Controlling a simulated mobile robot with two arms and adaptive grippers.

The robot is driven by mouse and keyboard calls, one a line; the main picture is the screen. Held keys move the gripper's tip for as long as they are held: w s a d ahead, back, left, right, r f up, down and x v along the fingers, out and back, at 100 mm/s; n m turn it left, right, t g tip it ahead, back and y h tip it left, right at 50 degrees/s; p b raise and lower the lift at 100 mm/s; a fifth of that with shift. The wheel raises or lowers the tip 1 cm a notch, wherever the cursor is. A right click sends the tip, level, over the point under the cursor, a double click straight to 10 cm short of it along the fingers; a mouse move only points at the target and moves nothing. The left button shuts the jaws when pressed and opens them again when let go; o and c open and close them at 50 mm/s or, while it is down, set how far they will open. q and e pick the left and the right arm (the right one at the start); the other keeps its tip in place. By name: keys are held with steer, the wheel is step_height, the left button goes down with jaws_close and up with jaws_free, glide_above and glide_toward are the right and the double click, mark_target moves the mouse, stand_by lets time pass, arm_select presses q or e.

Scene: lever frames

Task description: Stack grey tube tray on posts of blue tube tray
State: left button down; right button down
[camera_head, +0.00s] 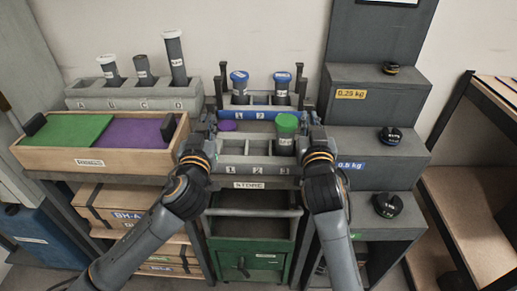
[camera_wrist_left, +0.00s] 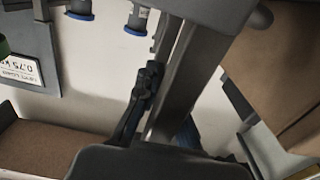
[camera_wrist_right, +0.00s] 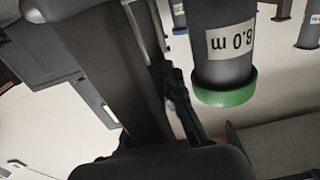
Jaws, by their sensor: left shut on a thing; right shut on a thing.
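The grey tube tray (camera_head: 232,160), with compartments labelled 1, 2 and 3, is between my grippers in the head view. My left gripper (camera_head: 207,132) is shut on its left end and my right gripper (camera_head: 312,137) on its right end. A green-capped tube (camera_head: 286,135) stands in compartment 3; it is also large in the right wrist view (camera_wrist_right: 225,55). The blue tube tray (camera_head: 258,114) is just behind, with dark upright posts (camera_head: 300,75) at its ends and two blue-capped tubes (camera_head: 239,85). I cannot tell whether the grey tray touches the surface below.
A purple cap (camera_head: 228,126) shows near the grey tray's back left; its tube is hidden. A wooden box with green and purple pads (camera_head: 90,160) is at left, below a rack of tubes (camera_head: 130,98). Grey steps with dark weights (camera_head: 390,137) stand close at right.

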arm_select(q)
steer(key=shift+r, duration=0.1)
arm_select(e)
steer(key=shift+r, duration=0.1)
